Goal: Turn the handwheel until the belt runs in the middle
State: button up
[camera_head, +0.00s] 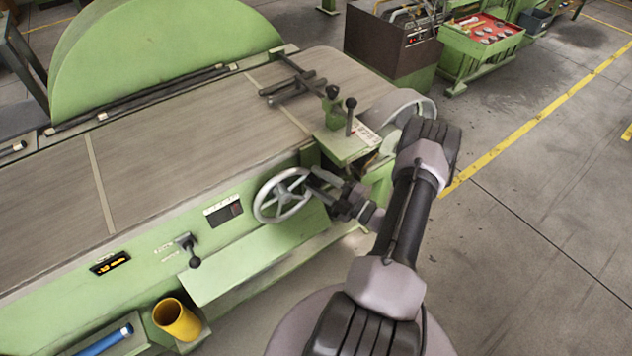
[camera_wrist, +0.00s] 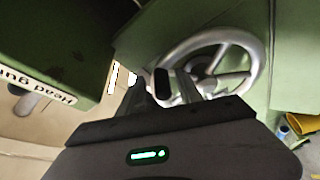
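The grey spoked handwheel (camera_head: 283,196) is on the green front panel of the belt machine. The wrist view shows its rim and spokes (camera_wrist: 213,63). My gripper (camera_head: 318,184) is at the wheel's right side. In the wrist view my gripper's two fingers (camera_wrist: 163,92) are spread, with a dark handle-like piece (camera_wrist: 161,84) between them. A gap seems to show beside it, so I see no clear grip. The wide grey-brown belt (camera_head: 190,135) lies along the machine top and bends over the right end. Pale seams cross it. Its exact side-to-side position is hard to judge.
A green box-like part with lettering (camera_wrist: 45,60) is close to my gripper on the left. A small display (camera_head: 224,213) and a lever (camera_head: 188,250) sit left of the wheel. A yellow cup (camera_head: 176,320) stands below. The floor at right is clear.

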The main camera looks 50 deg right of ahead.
jog(key=shift+f, duration=0.1)
dwell(0.6)
jog(key=s+d+f+p, duration=0.2)
jog(key=s, duration=1.5)
jog(key=shift+f, duration=0.4)
jog(key=w+a+r+n+g+y, duration=0.4)
jog(key=w+a+r+n+g, duration=0.4)
jog(key=n, duration=0.4)
jog(key=w+a+r+n+g+y, duration=0.55)
jog(key=a+r+n, duration=0.35)
jog(key=r+n, duration=0.3)
jog(key=s+a+r+n+h, duration=0.2)
jog(key=a+r+n+h, duration=0.1)
jog(key=a+n, duration=0.4)
jog(key=s+a+r+n+h, duration=0.3)
jog(key=a+r+n, duration=0.2)
jog(key=n, duration=0.7)
jog(key=s+a+r+n+h, duration=0.2)
jog(key=a+r+n+h, duration=0.2)
jog(key=a+n, duration=0.4)
jog(key=shift+s+a+r+n, duration=0.35)
jog(key=shift+r+n, duration=0.05)
jog(key=shift+n, duration=0.6)
